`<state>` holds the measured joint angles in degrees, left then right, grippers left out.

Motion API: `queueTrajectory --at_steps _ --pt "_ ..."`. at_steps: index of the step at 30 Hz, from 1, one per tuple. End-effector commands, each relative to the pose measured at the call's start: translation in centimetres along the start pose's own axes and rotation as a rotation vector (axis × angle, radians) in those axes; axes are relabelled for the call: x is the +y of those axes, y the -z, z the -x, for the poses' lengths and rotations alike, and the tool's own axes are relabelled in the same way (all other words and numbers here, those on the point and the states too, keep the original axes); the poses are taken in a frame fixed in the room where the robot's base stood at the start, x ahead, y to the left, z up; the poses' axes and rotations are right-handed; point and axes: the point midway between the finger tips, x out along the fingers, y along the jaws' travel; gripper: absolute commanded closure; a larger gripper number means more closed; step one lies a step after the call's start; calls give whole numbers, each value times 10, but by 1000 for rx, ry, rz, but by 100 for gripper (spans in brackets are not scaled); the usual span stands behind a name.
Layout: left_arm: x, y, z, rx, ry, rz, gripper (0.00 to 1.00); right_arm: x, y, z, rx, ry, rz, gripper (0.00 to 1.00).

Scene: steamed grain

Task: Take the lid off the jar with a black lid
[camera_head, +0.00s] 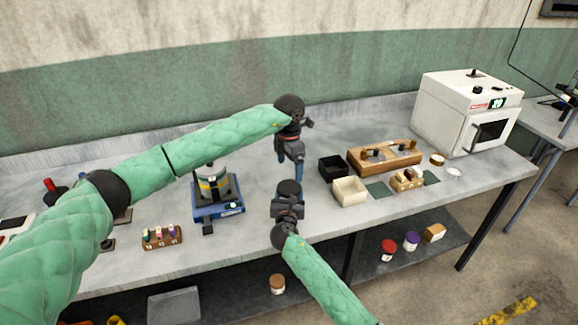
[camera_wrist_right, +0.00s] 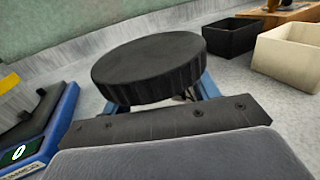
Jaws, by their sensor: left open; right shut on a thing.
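A round black lid (camera_head: 289,187) shows at the end of my right gripper (camera_head: 288,197) in the head view, over the front part of the table. In the right wrist view the black lid (camera_wrist_right: 150,66) is large, with ridged sides, and slightly tilted in the picture. My right gripper is shut on it, with blue finger parts showing at its sides. The jar body below the lid is hidden, so I cannot tell whether the two are joined. My left gripper (camera_head: 290,166) is open, pointing down just behind the lid, with blue fingertips and nothing seen between them.
A blue-based device (camera_head: 218,210) stands left of the lid. A black box (camera_head: 333,168), a cream box (camera_head: 350,191) and a wooden rack (camera_head: 384,158) stand to the right. A white oven (camera_head: 465,110) is at the far right. Several containers sit on the lower shelf (camera_head: 370,258).

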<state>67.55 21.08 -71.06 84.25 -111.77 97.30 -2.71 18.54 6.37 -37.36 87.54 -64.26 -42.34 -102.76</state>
Motion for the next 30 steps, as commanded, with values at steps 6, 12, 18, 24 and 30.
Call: queueTrajectory --at_steps 6,12,18,24,30 --pt "0 1 1 4 -3 -304 8 0 -1 0 -1 0 0 100" --pt "1 1 1 7 -3 -503 8 0 -1 0 -1 0 0 100" --pt "1 1 0 7 -2 -582 8 0 -1 0 -1 0 0 100" --pt "1 1 -11 7 -1 -588 8 0 0 0 -1 0 0 100" --pt "1 2 -35 8 0 -586 8 0 0 0 -1 0 0 100"
